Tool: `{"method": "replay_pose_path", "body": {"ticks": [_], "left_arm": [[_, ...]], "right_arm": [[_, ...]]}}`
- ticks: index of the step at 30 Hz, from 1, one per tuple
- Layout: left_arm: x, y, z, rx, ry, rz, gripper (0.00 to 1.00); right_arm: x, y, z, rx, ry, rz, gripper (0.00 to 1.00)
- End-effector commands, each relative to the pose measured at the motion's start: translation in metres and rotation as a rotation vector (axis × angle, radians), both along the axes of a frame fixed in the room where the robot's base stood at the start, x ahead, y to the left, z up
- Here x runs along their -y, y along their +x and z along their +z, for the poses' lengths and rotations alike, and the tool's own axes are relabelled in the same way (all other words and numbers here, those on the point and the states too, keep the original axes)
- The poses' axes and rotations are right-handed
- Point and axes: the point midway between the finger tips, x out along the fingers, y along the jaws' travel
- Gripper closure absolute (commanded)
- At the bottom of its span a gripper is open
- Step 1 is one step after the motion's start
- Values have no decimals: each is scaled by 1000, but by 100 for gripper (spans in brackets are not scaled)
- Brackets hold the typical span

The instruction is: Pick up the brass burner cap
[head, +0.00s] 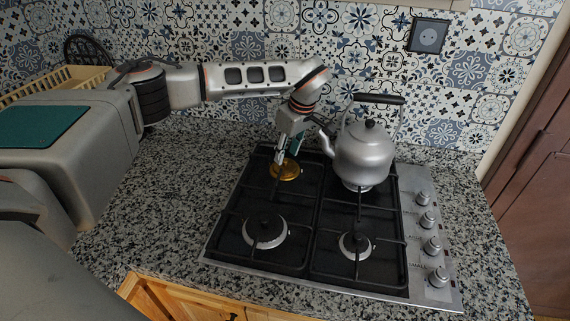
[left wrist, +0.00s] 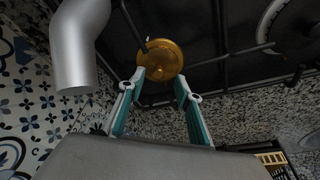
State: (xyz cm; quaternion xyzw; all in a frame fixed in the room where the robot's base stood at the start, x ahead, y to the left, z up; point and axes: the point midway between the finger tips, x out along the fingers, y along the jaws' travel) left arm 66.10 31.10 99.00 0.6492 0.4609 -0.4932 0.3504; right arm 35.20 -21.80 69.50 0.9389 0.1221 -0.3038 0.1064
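The brass burner cap (head: 285,172) is a round golden disc on the back left burner of the black hob (head: 255,205). My left gripper (head: 284,154) points down at the cap from just above. In the left wrist view the cap (left wrist: 160,60) lies just beyond the fingertips of my open left gripper (left wrist: 160,82), roughly centred between them. The gap between the fingers looks empty. Whether a fingertip touches the cap, I cannot tell. My right gripper is not in view.
A grey metal kettle (head: 364,155) stands on the back right burner, its spout close to my left gripper. Black pan supports run around the cap. Control knobs (head: 431,245) line the hob's right side. The speckled counter (head: 175,210) left of the hob is clear. A tiled wall stands behind.

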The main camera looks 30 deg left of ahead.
Motion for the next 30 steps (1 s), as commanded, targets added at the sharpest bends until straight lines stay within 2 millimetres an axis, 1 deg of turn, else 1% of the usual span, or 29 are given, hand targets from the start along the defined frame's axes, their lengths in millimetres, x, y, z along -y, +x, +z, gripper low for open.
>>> {"method": "replay_pose_path", "body": {"ticks": [1,3,6,14,15,17,18,19,30], "left_arm": [[-1,1,-8,-5,-1,2,66],[-4,3,-17,-4,-1,1,66],[-6,4,-25,-2,-2,0,66],[-7,5,-28,0,0,1,66],[-7,5,-28,0,0,1,68],[-7,5,-28,0,0,1,84],[-7,5,-28,0,0,1,94],[-7,5,-28,0,0,1,100],[-7,5,-27,1,0,1,100]], "right_arm": [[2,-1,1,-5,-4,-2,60],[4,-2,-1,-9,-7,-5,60],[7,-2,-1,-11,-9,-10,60],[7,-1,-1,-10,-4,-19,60],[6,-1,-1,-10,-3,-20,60],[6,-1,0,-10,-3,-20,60],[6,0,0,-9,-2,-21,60],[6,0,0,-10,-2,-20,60],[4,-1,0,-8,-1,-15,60]]}}
